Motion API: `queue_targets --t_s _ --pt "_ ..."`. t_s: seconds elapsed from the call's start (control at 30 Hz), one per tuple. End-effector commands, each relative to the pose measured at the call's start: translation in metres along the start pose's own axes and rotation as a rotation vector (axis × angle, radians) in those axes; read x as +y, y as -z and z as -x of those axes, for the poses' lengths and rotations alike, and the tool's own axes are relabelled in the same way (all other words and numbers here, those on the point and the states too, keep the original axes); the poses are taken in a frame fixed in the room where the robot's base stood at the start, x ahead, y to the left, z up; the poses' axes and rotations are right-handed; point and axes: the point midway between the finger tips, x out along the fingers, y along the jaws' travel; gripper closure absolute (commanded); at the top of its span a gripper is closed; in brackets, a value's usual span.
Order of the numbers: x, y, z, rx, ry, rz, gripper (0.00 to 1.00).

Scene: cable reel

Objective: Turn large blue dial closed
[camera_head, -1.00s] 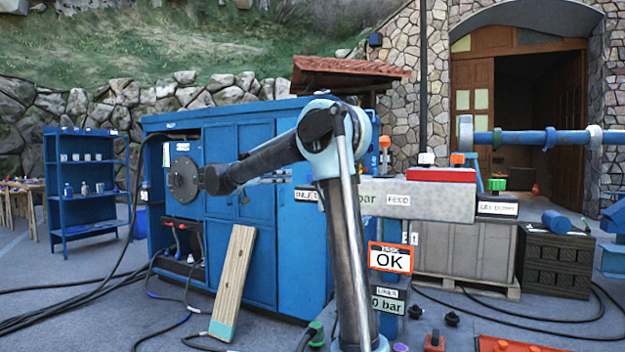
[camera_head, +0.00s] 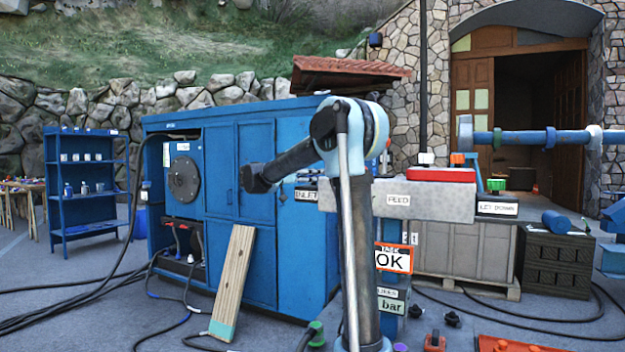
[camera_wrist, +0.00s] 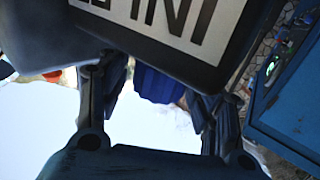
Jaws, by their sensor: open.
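In the wrist view, a blue ribbed knob (camera_wrist: 158,85), seemingly the large blue dial, shows between the two fingers of my gripper (camera_wrist: 155,100). The fingers are spread, one on each side of it. Whether they touch it I cannot tell. The dial's upper part is hidden behind a dark-edged label plate (camera_wrist: 178,25) with large black letters, cut off by the frame. In the head view my arm covers the middle, and I cannot make out the gripper or the dial there.
A grey horizontal beam (camera_head: 440,199) with a FEED label runs behind my arm. A red box (camera_head: 442,174) lies on it. An OK sign (camera_head: 394,259) hangs below. A blue cabinet (camera_head: 290,240) stands left, with a plank (camera_head: 234,280) leaning on it. Dark crates (camera_head: 553,262) stand right.

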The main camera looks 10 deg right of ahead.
Motion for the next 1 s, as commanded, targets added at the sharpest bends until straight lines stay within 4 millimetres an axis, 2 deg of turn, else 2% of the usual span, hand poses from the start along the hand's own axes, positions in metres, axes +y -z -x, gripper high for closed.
queue_targets --t_s 0.2,0.27,0.4,0.43,0.77,1.0 --pt "0.0000 0.0000 0.0000 0.000 0.000 0.000 0.40" --pt "-0.0001 0.0000 0.0000 0.000 0.000 0.000 0.52" --pt "-0.0002 0.0000 0.0002 0.000 0.000 0.000 0.83" --pt "-0.0002 0.0000 0.0003 0.000 0.000 0.000 0.85" --pt "-0.0005 0.0001 0.0017 0.000 0.034 0.000 0.85" --pt "0.0004 0.0000 0.0017 0.000 0.163 0.000 0.85"
